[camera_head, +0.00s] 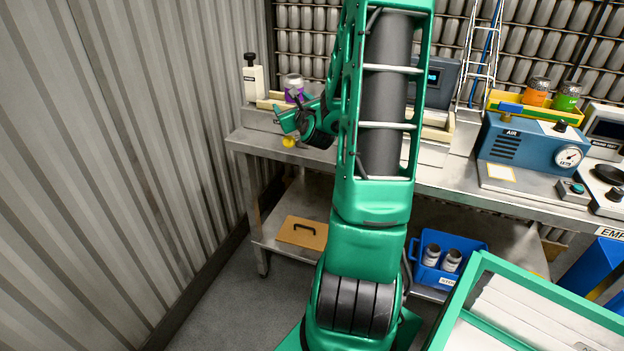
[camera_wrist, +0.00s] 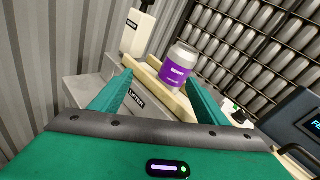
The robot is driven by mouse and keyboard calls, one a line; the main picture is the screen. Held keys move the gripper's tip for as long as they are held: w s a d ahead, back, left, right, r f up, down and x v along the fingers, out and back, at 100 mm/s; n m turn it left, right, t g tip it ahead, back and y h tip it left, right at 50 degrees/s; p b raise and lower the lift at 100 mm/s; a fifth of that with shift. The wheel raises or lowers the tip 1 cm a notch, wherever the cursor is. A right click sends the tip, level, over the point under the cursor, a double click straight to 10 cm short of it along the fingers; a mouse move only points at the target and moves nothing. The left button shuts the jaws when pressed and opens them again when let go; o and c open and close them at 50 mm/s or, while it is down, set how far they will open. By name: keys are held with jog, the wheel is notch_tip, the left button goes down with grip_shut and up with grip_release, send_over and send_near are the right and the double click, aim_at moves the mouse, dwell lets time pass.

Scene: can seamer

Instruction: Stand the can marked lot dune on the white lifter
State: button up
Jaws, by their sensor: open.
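A can with a purple label and a pale top (camera_wrist: 178,68) stands upright beyond my gripper in the wrist view; it also shows in the head view (camera_head: 293,88). Its label text is too small to read. It stands by pale wooden rails (camera_wrist: 172,100). A light block with a LIFTER label (camera_wrist: 137,97) lies just beyond my left finger. I cannot tell whether the can rests on its white top. My gripper (camera_wrist: 159,80) is open and empty, short of the can, its fingers to either side below it. In the head view my gripper (camera_head: 292,120) is at the bench's left end.
A white post with a black knob (camera_head: 253,78) stands left of the can. Orange (camera_head: 536,92) and green (camera_head: 567,97) cans stand in a yellow tray at right, behind a blue AIR unit (camera_head: 525,143). A blue bin (camera_head: 430,274) with cans sits on the lower shelf. A corrugated wall is at left.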

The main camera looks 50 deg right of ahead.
jog(key=s+a+f+n+g+y, duration=0.2)
jog(key=s+a+n+g+y, duration=0.1)
jog(key=a+n, duration=0.4)
jog(key=s+a+f+n+g+y, duration=0.25)
jog(key=a+n, duration=0.35)
jog(key=n, duration=0.4)
jog(key=s+a+n+g+y, duration=0.2)
jog(key=s+a+n+g, duration=0.2)
jog(key=s, duration=0.9)
jog(key=s+a+n+g+y, duration=0.1)
jog(key=s+a+n+g, duration=0.3)
jog(key=s+a+n, duration=0.5)
jog(key=s+n, duration=0.3)
jog(key=s, duration=0.1)
jog(key=shift+r+g+y, duration=0.35)
jog(key=shift+w, duration=0.1)
